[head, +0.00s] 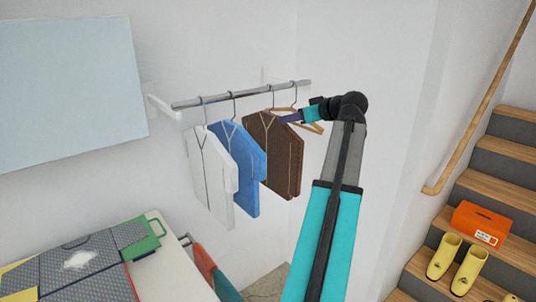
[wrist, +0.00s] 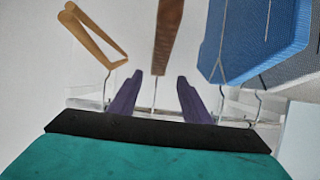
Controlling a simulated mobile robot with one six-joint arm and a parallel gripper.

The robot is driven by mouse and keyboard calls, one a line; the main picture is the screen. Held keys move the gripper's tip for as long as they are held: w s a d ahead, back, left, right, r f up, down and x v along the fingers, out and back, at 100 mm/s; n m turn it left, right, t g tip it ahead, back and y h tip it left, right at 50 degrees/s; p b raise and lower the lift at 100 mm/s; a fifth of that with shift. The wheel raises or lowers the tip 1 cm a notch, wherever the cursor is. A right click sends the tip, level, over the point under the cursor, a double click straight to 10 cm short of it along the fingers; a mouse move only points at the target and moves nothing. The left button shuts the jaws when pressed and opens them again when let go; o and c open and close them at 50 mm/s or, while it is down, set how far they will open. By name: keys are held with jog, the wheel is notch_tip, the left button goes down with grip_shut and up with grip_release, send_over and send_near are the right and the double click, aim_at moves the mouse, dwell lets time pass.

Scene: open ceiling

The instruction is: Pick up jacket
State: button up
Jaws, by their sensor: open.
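Three jackets hang on a wall rail: a white one (head: 212,178), a blue one (head: 240,160) and a brown one (head: 280,160). My gripper (head: 284,119) is open beside the top of the brown jacket, at the right of the row. In the wrist view, the purple fingers of my gripper (wrist: 158,84) stand apart, with the thin hook (wrist: 153,95) of the brown jacket's hanger showing between them. The brown jacket (wrist: 168,40) lies beyond the fingertips, seen edge-on. The blue jacket (wrist: 258,40) is to its right. I cannot tell whether a finger touches the hook.
The metal rail (head: 240,94) holds the hangers; an empty wooden hanger (head: 308,124) hangs right of the brown jacket and shows in the wrist view (wrist: 95,35). A cluttered table (head: 165,262) stands lower left. Stairs with yellow boots (head: 443,257) and an orange box (head: 480,223) are right.

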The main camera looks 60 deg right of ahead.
aim_at(273, 121)
jog(key=shift+p+x, duration=0.85)
jog(key=shift+x, duration=2.3)
jog(key=shift+w+d, duration=0.1)
jog(key=shift+p+x, duration=0.9)
jog(key=shift+p, duration=0.05)
jog(key=shift+p+x, duration=0.65)
jog(key=shift+x, duration=0.95)
jog(key=shift+f, duration=0.1)
grip_shut()
